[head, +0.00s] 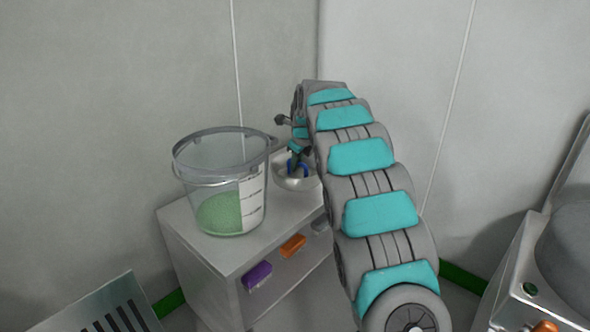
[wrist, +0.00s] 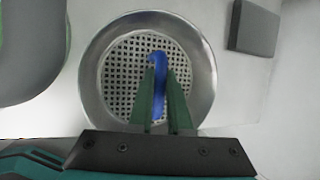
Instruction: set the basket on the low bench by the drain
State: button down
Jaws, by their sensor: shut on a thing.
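The basket (head: 289,184) is a shallow round metal bowl with a blue handle. In the wrist view the basket (wrist: 92,75) has a wide shiny rim and a perforated floor. My gripper (head: 298,157) is over its middle, and in the wrist view the green fingers of my gripper (wrist: 161,88) are closed on the blue handle. The basket is at the back of the grey cabinet's top; I cannot tell whether it touches the top. No low bench or drain can be made out for certain; a slotted metal panel (head: 92,302) shows at lower left.
A clear bucket (head: 196,160) with green granules stands on the cabinet (head: 195,250), left of the basket. Purple (head: 257,275) and orange (head: 292,245) blocks are on the cabinet's front. A grey block (wrist: 254,28) lies beside the basket. A machine (head: 520,275) stands at right. Walls close off the back.

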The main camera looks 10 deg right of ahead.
aim_at(295, 172)
jog(key=shift+w+d+f, duration=0.1)
jog(key=shift+w+f, duration=0.05)
jog(key=shift+w, duration=1.2)
jog(key=shift+w, duration=0.1)
jog(key=shift+f+b, duration=0.35)
jog(key=shift+f, duration=1.35)
jog(key=shift+f, duration=0.1)
jog(key=c, duration=0.8)
grip_release()
jog(key=shift+c, duration=0.2)
